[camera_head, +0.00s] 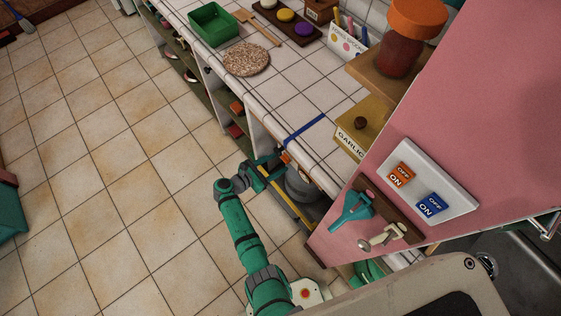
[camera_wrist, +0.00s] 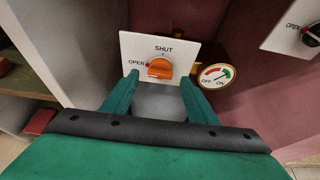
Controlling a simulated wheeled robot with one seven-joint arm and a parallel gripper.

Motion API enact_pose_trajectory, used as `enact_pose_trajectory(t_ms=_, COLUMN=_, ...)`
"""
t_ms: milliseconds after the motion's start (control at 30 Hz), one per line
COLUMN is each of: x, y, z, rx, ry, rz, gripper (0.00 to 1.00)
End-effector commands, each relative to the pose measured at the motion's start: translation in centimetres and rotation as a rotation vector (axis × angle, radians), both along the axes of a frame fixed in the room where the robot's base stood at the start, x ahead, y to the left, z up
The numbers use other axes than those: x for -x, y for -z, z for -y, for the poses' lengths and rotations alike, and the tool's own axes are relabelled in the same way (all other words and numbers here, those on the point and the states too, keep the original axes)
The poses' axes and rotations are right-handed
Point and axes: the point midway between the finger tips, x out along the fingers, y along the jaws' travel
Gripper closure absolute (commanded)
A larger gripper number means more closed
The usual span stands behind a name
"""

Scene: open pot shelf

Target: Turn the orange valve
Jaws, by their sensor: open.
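The orange valve (camera_wrist: 160,68) is a knob on a white plate (camera_wrist: 135,47) marked OPEN on the left and SHUT at the top. It sits in the upper middle of the wrist view. My gripper (camera_wrist: 158,82) is open, with one green finger on each side below the valve. The fingertips reach near the plate's lower edge, and the space between them looks empty. I cannot tell whether they touch the plate. In the head view my gripper (camera_head: 267,168) is at the open shelf under the counter, and a small orange part (camera_head: 285,157) shows just past it.
A round gauge (camera_wrist: 215,75) marked OFF and ON is right of the valve plate. Another plate with a dark knob (camera_wrist: 312,35) is at the far right. A grey pot (camera_head: 300,185) stands on the shelf below the tiled counter (camera_head: 285,95).

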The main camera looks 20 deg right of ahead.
Motion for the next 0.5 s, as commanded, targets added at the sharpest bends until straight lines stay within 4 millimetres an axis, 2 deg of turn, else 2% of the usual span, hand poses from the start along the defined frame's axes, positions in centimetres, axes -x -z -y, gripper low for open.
enact_pose_trajectory(t_ms=200, x=-0.8, y=0.9, z=2.1, rx=0.0, ry=0.001, rz=0.001, gripper=0.47)
enact_pose_trajectory(t_ms=500, x=-0.9, y=1.1, z=2.6, rx=0.0, ry=0.0, rz=0.001, gripper=0.47)
